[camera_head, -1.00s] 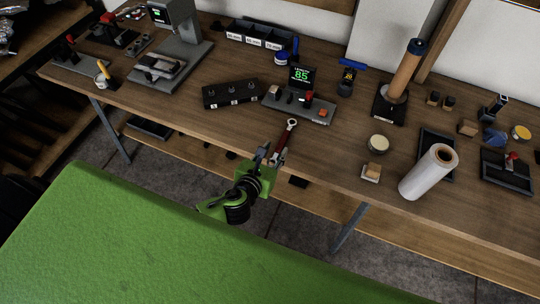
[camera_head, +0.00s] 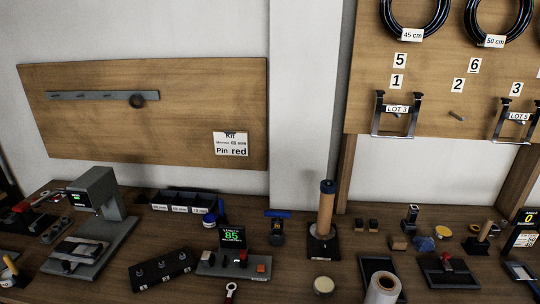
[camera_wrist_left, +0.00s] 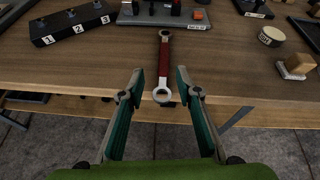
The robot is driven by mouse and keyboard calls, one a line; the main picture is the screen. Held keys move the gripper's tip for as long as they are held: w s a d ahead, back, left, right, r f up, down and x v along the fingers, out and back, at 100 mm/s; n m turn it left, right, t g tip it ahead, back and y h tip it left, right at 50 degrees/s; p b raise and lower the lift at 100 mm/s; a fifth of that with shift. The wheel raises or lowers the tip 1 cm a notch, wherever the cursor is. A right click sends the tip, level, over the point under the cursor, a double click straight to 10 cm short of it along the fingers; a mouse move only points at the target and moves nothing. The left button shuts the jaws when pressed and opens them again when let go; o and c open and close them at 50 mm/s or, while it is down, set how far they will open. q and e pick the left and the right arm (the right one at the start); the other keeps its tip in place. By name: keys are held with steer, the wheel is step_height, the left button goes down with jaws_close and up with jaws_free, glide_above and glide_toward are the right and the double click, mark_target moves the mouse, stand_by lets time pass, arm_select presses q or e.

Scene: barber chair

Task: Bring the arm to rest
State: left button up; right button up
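My left gripper (camera_wrist_left: 159,76) shows in the left wrist view. Its two green-grey fingers are apart, with clear gaps to a red-handled tool (camera_wrist_left: 165,55) between them. The tool lies on the wooden bench (camera_wrist_left: 235,77), and its near ring end reaches over the front edge between the fingers. In the head view only the tool's tip (camera_head: 230,290) shows at the bottom edge. Neither gripper is in the head view. My right gripper shows in no view.
A length gauge reading 85 (camera_head: 233,262), a black numbered block (camera_head: 160,270) and a white roll (camera_head: 382,290) stand on the bench. Hoops and brackets hang at the upper right.

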arm_select(q)
steer(key=s+a+n+g, duration=0.1)
steer(key=s+n+g, duration=0.4)
steer(key=s+n, duration=0.8)
steer(key=s+a+n+g, duration=0.1)
steer(key=s+n+g, duration=0.55)
steer(key=n, duration=1.35)
steer(key=s+f+b, duration=0.1)
steer(key=s+f, duration=0.1)
steer(key=f, duration=1.2)
steer(key=s+f+b, duration=0.1)
steer(key=s+f, duration=0.1)
steer(key=f, duration=1.2)
steer(key=s+a+f+b, duration=0.1)
steer(key=s+f, duration=0.7)
steer(key=s+a+f+b, duration=0.1)
steer(key=s+a+f, duration=0.1)
steer(key=s+f, duration=0.6)
steer(key=shift+a+f+m, duration=0.25)
steer(key=shift+f+m, duration=0.15)
